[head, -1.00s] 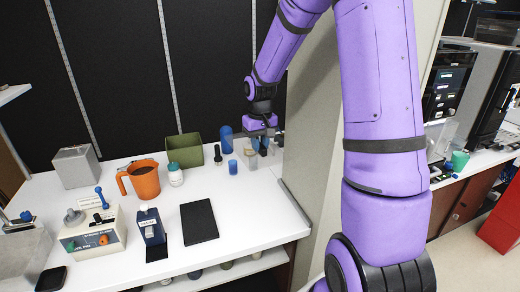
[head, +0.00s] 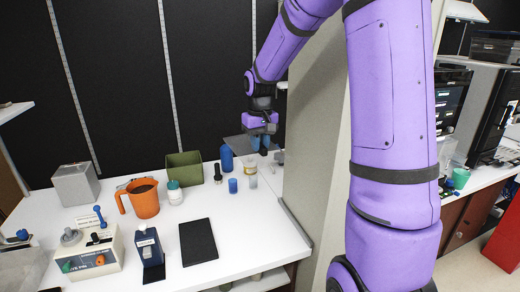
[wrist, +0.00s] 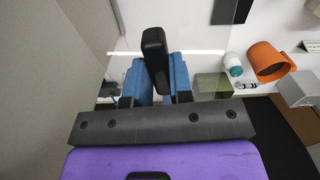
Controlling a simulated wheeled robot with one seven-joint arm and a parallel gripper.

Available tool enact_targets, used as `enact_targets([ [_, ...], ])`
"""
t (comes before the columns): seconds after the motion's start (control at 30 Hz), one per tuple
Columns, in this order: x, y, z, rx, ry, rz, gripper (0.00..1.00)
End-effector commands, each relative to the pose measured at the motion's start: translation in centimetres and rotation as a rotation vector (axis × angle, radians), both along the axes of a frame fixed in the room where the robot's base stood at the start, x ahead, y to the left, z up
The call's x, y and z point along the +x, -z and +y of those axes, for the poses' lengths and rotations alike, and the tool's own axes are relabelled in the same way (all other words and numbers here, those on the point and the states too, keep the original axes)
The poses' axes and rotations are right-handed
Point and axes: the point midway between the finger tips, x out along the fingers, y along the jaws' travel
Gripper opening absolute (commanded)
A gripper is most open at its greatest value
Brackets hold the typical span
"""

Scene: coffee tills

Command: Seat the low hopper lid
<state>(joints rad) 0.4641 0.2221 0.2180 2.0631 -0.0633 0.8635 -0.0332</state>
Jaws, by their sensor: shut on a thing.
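My gripper (head: 260,143) is above the back right of the white counter, near the grey side wall. Its blue fingers show in the wrist view (wrist: 158,82), shut on the black handle (wrist: 155,50) of a thin, smoky see-through plate, which appears to be the hopper lid (head: 232,147). The plate hangs above the counter, its far part left of the fingers in the head view. A clear jar (head: 251,178) stands below my gripper. I cannot tell which thing is the low hopper.
A blue bottle (head: 227,157), a small blue cup (head: 233,186) and a dark upright tool (head: 218,174) stand near the jar. Further left are an olive bin (head: 184,168), a white bottle (head: 174,193) and an orange jug (head: 143,198). The grey wall (head: 318,150) is close on the right.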

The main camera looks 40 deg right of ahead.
Motion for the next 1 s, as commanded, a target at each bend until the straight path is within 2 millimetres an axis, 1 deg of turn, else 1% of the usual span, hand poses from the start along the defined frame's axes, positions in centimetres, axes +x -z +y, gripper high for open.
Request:
enact_targets([
  [0.2, 0.0, -1.6, 0.0, -0.001, 0.0, -0.003, 0.0],
  [1.0, 0.0, -7.0, 0.0, -0.001, 0.001, -0.003, 0.0],
])
